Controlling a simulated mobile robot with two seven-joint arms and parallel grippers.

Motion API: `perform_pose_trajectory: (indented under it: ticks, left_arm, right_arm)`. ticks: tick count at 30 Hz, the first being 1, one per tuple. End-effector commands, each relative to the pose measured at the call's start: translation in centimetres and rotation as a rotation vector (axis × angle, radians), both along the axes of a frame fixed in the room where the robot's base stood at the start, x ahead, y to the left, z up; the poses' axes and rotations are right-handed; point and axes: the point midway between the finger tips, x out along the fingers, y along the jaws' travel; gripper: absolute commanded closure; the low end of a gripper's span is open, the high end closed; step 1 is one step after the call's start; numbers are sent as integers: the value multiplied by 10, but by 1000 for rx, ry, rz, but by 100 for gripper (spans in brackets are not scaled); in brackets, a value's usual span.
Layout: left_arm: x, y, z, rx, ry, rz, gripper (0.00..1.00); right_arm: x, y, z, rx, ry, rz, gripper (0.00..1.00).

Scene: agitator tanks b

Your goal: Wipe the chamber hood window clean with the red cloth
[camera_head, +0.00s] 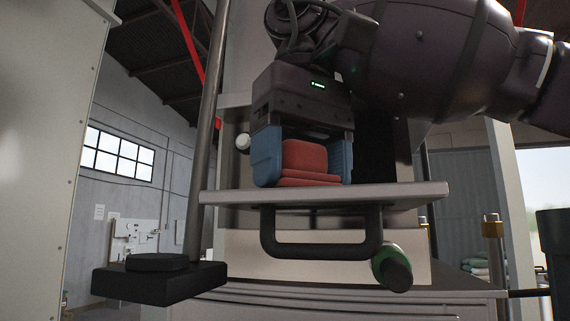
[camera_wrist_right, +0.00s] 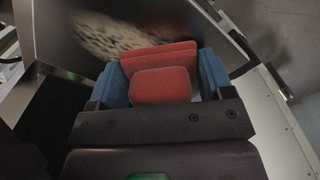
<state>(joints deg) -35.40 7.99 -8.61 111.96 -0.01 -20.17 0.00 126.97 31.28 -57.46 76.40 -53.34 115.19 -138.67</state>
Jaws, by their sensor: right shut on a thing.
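My right gripper (camera_head: 303,160) is shut on the red cloth (camera_head: 304,158), with one blue finger on each side of it. The folded cloth also shows between the fingers in the right wrist view (camera_wrist_right: 160,84). The hood window is a dark pane (camera_wrist_right: 75,18) beyond the cloth, with a pale speckled smear (camera_wrist_right: 118,35) just beyond and left of the cloth. In the head view the cloth is right at the upper edge of a pale panel (camera_head: 420,191); I cannot tell whether it touches the pane. My left gripper is not in view.
A black bar handle (camera_head: 320,250) hangs under the panel. A green-and-black knob (camera_head: 391,268) sits right of it. A grey upright post (camera_head: 206,130) and a black block (camera_head: 158,278) stand to the left. A dark bin (camera_head: 553,250) is at the right edge.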

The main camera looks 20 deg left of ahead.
Motion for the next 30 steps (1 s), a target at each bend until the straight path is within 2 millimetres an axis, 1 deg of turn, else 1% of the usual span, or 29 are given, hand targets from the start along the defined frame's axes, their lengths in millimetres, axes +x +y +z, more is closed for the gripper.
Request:
perform_pose_trajectory:
  ticks: [1,12,22,30]
  left_arm:
    - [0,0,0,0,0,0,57]
    - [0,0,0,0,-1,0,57]
    - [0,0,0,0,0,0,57]
    - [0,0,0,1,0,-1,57]
  right_arm:
    - [3,-5,0,3,4,-8,45]
    - [1,-30,-1,1,0,-3,45]
    - [0,-41,-1,1,1,0,45]
    - [0,-60,-3,0,0,-1,45]
